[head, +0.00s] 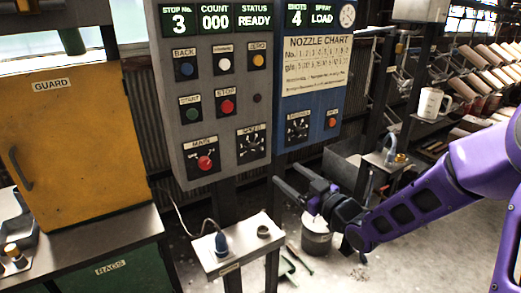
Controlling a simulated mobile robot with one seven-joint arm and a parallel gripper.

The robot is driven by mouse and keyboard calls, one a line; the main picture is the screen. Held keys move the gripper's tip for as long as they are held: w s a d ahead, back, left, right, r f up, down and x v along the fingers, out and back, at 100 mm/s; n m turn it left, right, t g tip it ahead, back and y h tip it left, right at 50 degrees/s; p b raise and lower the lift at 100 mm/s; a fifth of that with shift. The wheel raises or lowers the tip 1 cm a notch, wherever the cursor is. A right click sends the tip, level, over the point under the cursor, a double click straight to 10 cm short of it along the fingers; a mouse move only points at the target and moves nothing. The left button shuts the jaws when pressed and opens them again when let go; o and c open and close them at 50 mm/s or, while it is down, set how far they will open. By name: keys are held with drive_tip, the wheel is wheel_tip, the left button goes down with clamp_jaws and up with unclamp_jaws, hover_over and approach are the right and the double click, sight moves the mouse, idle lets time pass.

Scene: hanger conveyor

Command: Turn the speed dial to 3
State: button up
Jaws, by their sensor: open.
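The speed dial (250,145) is a black round knob with white marks on the lower right of the grey control panel (205,100). Its label above reads SPEED. The marks are too small to tell where the dial points. My gripper (287,175) is open and empty, to the right of and below the dial, in front of the space under the blue panel. It is apart from the dial, and nothing hides the dial.
The grey panel also has a red main switch (205,163), a red stop button (228,107) and several other buttons. The blue panel (312,75) carries a similar dial (297,128). A small stand (238,247) with a blue plug is below.

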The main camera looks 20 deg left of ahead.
sight(256, 151)
drive_tip(key=x, duration=1.4)
drive_tip(key=shift+w+a, duration=0.25)
clamp_jaws()
